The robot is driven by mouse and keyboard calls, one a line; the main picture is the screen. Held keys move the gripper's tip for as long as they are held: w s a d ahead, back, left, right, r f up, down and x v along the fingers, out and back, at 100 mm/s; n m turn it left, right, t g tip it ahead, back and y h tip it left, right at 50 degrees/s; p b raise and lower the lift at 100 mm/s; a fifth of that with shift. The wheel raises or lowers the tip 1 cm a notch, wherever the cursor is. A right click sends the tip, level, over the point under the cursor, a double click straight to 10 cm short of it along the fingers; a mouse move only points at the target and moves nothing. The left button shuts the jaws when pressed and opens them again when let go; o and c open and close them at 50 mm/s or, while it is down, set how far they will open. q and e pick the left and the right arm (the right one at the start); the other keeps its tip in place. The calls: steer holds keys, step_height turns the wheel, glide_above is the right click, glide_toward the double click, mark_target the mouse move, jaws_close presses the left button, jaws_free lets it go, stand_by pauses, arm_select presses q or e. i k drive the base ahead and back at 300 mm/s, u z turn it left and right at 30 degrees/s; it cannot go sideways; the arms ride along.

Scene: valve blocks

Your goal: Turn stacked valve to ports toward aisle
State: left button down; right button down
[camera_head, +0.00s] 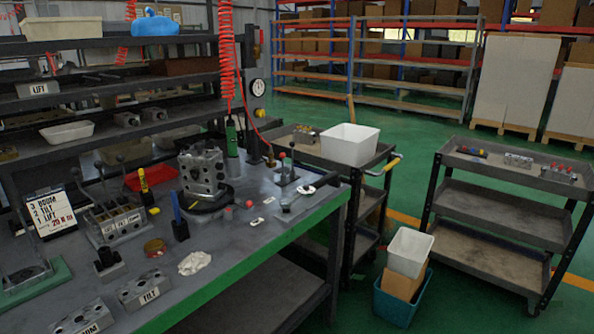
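The stacked valve (203,172) is a grey metal block of stacked sections on the workbench (235,236). It stands upright on a dark round base (208,204), with one broad face turned roughly toward me. Dark round openings show on that face, but they are too small to tell clearly as ports. Its far sides are hidden. Neither of my grippers is in view, and nothing is seen touching the valve.
A lever valve bank (115,222), a sign (49,212), labelled blocks (144,290) and a white rag (194,263) crowd the left bench. A red coiled hose (227,60) hangs behind the valve. Carts (508,205) stand right on open green floor.

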mark_target(205, 189)
steer(key=z, duration=1.05)
steer(key=i, duration=2.15)
steer(key=u, duration=3.55)
